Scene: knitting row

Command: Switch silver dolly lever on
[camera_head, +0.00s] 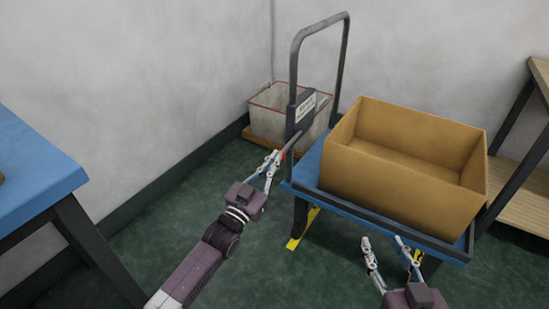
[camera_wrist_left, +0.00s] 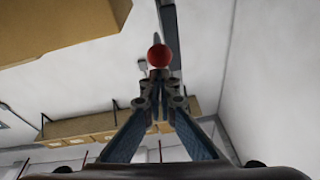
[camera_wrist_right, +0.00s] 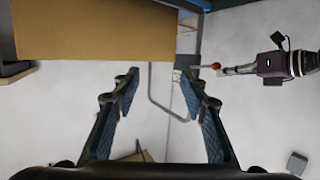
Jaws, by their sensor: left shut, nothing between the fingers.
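The dolly (camera_head: 306,172) has a blue deck and a dark grey push handle (camera_head: 293,75). A thin lever (camera_head: 294,143) beside the handle's base ends in a red knob (camera_head: 283,155). The red knob is also in the left wrist view (camera_wrist_left: 160,57), just beyond the fingertips, and in the right wrist view (camera_wrist_right: 216,66). My left gripper (camera_head: 277,157) is shut and empty, its tips at or very near the knob; I cannot tell whether they touch. My right gripper (camera_head: 382,239) is open and empty in front of the dolly's near edge.
A large open cardboard box (camera_head: 395,175) fills most of the deck. A pale bin with a red rim (camera_head: 270,110) stands behind the handle by the wall. A blue table (camera_head: 35,175) is at the left and a wooden shelf (camera_head: 520,195) at the right. Green floor between is clear.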

